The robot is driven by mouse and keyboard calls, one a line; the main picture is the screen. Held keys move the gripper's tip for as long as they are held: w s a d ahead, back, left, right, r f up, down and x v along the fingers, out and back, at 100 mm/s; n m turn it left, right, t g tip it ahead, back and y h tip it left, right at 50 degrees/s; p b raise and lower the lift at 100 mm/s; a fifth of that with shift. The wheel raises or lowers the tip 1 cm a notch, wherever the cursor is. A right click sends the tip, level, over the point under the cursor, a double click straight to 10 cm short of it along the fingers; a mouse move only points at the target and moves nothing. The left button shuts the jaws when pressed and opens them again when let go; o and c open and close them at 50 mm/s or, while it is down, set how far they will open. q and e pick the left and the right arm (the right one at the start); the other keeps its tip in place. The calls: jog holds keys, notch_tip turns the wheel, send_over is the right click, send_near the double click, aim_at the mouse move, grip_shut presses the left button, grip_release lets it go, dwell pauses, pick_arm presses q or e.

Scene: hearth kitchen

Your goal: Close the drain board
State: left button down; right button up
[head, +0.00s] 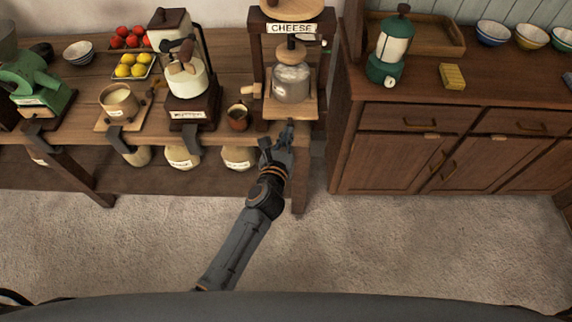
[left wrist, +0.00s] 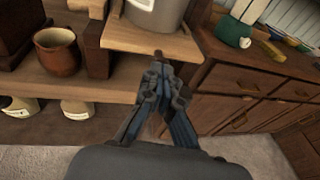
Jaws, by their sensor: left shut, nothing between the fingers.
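The cheese press (head: 258,50) stands at the right end of the long wooden bench, with a "CHEESE" sign on its top beam. Its light wooden drain board (head: 272,112) juts out at the front under a grey metal pot (head: 291,84). The drain board also shows in the left wrist view (left wrist: 124,38), with a small dark knob-like piece (left wrist: 158,53) at its front edge. My left gripper (head: 289,127) is shut and empty, its fingertips right at the board's front edge. I cannot tell whether they touch it. My right gripper is out of view.
A brown mug (head: 238,117) stands left of the press. A grinder (head: 186,82) and a tray of lemons (head: 134,66) stand farther left. A wooden cabinet (head: 440,95) with a green lantern (head: 391,48) is to the right. The floor in front is clear.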

aim_at(289, 118)
pick_arm(q)
jog(key=w, duration=0.4)
jog(key=shift+w, duration=0.25)
jog(key=shift+w+r, duration=0.1)
jog(key=shift+r, duration=0.1)
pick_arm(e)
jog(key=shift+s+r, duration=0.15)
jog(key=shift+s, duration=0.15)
pick_arm(q)
jog(key=shift+r, duration=0.1)
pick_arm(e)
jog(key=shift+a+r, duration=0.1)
